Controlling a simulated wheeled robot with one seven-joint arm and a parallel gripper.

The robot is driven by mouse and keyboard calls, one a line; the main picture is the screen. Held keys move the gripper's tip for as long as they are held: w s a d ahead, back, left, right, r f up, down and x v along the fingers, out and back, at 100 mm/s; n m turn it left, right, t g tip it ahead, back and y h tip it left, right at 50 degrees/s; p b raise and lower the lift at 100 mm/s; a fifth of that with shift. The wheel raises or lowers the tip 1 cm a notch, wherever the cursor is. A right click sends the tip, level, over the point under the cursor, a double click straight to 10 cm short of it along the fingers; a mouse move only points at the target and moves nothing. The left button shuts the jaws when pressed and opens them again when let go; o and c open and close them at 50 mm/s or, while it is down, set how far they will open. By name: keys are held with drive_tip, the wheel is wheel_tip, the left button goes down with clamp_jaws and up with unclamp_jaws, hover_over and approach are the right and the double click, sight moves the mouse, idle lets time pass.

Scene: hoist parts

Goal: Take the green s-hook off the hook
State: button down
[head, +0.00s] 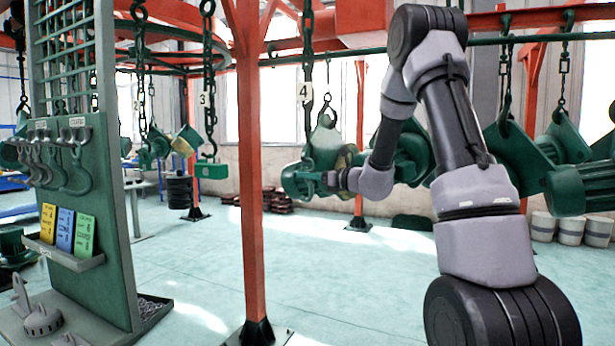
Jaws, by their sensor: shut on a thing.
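My arm reaches away to chain 4, and my gripper (322,182) is at the chain's lower end, small and far off. It is shut on a small green piece that looks like the green s-hook (309,176). The piece is right below the dark hook (308,158) at the bottom of chain 4. Whether the s-hook still touches that hook cannot be told. Large green machine parts directly behind blur its outline.
A green tool panel (98,215) with several hanging hooks stands at the left. A red post (248,200) rises between it and my arm. Chain 3 (209,90) carries a green block (210,171). Large green hoist parts (530,165) hang at the right. The floor is mostly clear.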

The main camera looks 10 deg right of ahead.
idle(0.3)
drive_tip(key=shift+s+a+r+m, duration=0.15)
drive_tip(key=shift+r+m, duration=0.15)
drive_tip(key=shift+r, duration=0.3)
drive_tip(key=shift+s+a+r+m, duration=0.2)
drive_tip(key=shift+s+a+m, duration=0.15)
drive_tip(key=shift+s+m, duration=0.25)
drive_tip(key=shift+a, duration=0.1)
idle(0.3)
drive_tip(key=shift+s+a+r+m, duration=0.3)
drive_tip(key=shift+s+m, duration=0.1)
drive_tip(key=shift+s, duration=0.15)
drive_tip(key=shift+a, duration=0.1)
